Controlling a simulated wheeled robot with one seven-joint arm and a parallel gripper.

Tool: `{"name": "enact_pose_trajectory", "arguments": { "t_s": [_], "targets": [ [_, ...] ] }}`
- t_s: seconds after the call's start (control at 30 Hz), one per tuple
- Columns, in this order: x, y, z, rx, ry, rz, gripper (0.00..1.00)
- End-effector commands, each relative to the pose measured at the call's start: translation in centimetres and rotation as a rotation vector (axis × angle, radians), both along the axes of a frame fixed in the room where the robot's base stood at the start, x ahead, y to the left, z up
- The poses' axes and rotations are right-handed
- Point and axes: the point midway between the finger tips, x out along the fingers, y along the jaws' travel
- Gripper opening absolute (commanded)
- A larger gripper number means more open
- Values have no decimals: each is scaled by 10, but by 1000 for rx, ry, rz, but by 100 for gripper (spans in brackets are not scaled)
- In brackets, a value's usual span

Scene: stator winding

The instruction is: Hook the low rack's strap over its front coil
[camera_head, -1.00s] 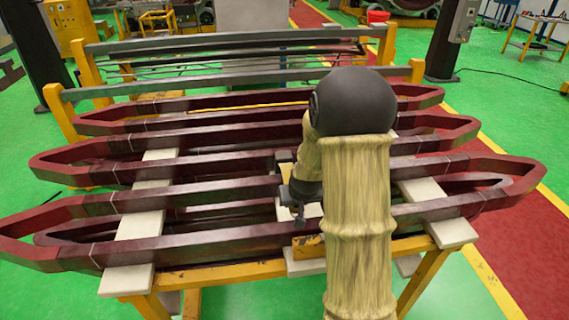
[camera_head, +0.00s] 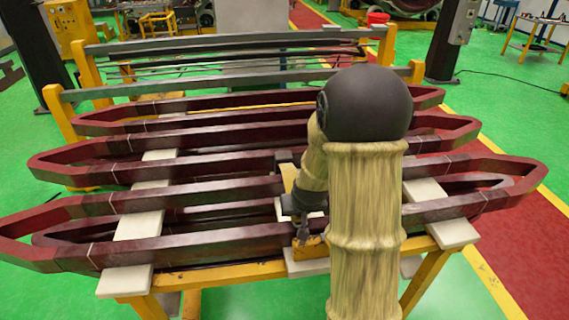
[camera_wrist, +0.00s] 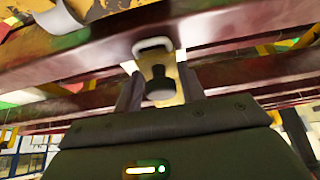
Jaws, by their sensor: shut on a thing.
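The front coil (camera_head: 205,243) is a dark red bar loop lying across the low yellow rack (camera_head: 220,272). My gripper (camera_head: 303,232) is low over the front coil's near bar, beside the rack's yellow block. In the wrist view my gripper (camera_wrist: 160,92) is shut on a dark knobbed end piece. A pale yellow strap (camera_wrist: 181,80) runs behind this piece, with a light metal loop (camera_wrist: 152,44) at its end. The strap also shows in the head view (camera_head: 288,177), stretching back from the gripper across the coils. My arm hides part of the coil; whether the loop touches it I cannot tell.
More dark red coils (camera_head: 200,135) lie in rows behind, on pale spacer boards (camera_head: 140,225). A taller rack with grey bars (camera_head: 235,79) stands behind them. Green floor (camera_head: 60,295) is open at the front left; a red walkway (camera_head: 520,260) lies to the right.

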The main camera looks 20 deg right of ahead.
Motion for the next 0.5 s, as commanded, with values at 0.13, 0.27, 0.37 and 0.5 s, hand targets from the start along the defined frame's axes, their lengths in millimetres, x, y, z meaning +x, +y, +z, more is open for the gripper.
{"name": "enact_pose_trajectory", "arguments": {
  "t_s": [0.13,0.27,0.37,0.5],
  "targets": [
    [-8,2,1,-1,-3,1,17],
    [-15,3,0,-1,-2,2,17],
    [-21,5,1,-2,-3,2,17],
    [-28,6,1,-1,-3,1,17]
  ]
}}
